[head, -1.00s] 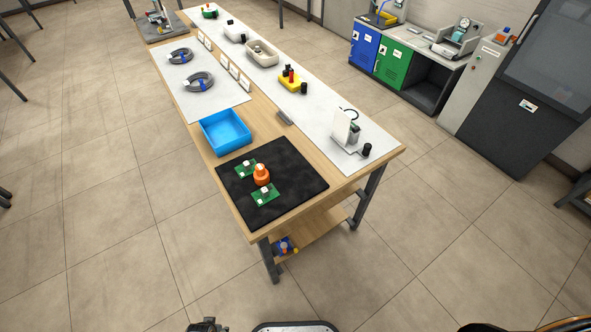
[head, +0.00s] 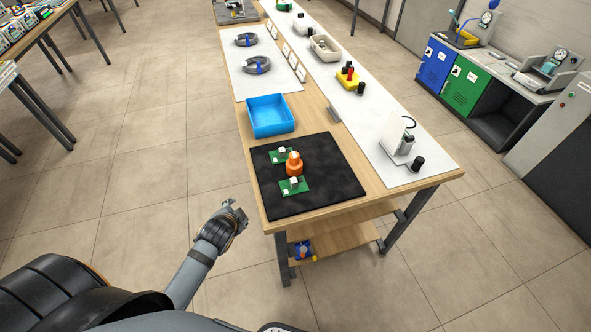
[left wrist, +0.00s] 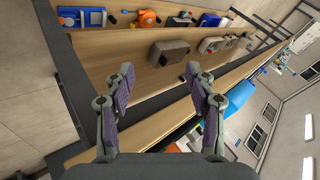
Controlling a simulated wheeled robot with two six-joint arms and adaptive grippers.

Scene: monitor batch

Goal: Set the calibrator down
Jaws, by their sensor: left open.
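An orange, stepped, knob-like device (head: 294,164) stands upright on the black mat (head: 335,180) at the near end of the long table. It is the likeliest calibrator, but no label is readable. Nothing holds it. My left gripper (head: 236,210) is left of the table's near corner, apart from the mat and device. In the left wrist view my left gripper (left wrist: 160,74) has its two fingers spread, with nothing between them. My right gripper is not in view.
Two green circuit boards (head: 281,155) (head: 294,187) lie beside the device. A blue tray (head: 271,117) sits behind the mat. A white instrument (head: 398,137) stands right. The lower shelf (head: 345,240) holds a blue item (head: 300,250). Floor left of the table is clear.

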